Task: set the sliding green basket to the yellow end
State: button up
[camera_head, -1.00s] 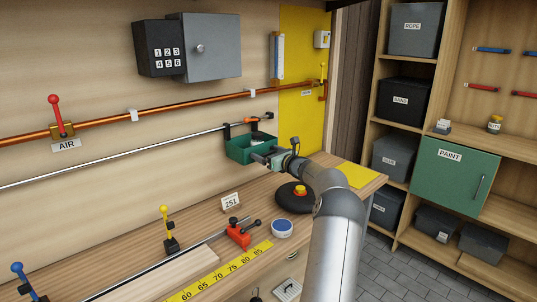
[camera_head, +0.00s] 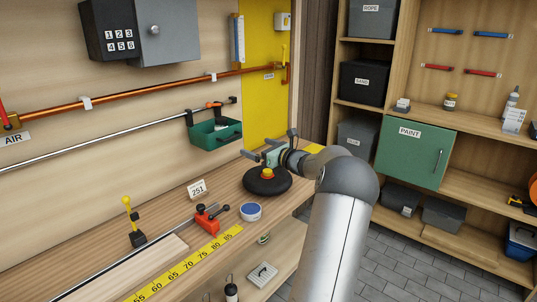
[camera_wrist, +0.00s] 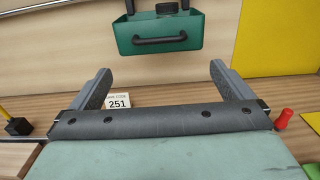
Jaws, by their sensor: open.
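The green basket (camera_head: 216,134) hangs from the steel rail (camera_head: 110,138) on the back wall, near the rail's right end. It has a dark handle on its front and holds an orange-and-black tool (camera_head: 216,108). The yellow wall panel (camera_head: 262,105) is just to the basket's right. My gripper (camera_head: 262,152) is to the right of and below the basket, apart from it. In the wrist view my gripper (camera_wrist: 160,82) has its fingers spread wide and nothing between them. The basket (camera_wrist: 160,34) with its handle shows ahead, beyond the fingertips.
A "251" card (camera_head: 197,188), a red clamp (camera_head: 208,220), a blue-lidded tub (camera_head: 250,211) and a yellow-topped lever (camera_head: 131,218) stand further left. A copper pipe (camera_head: 150,88) runs above the rail.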

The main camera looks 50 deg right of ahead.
jog(key=s, duration=0.4)
dwell(0.5)
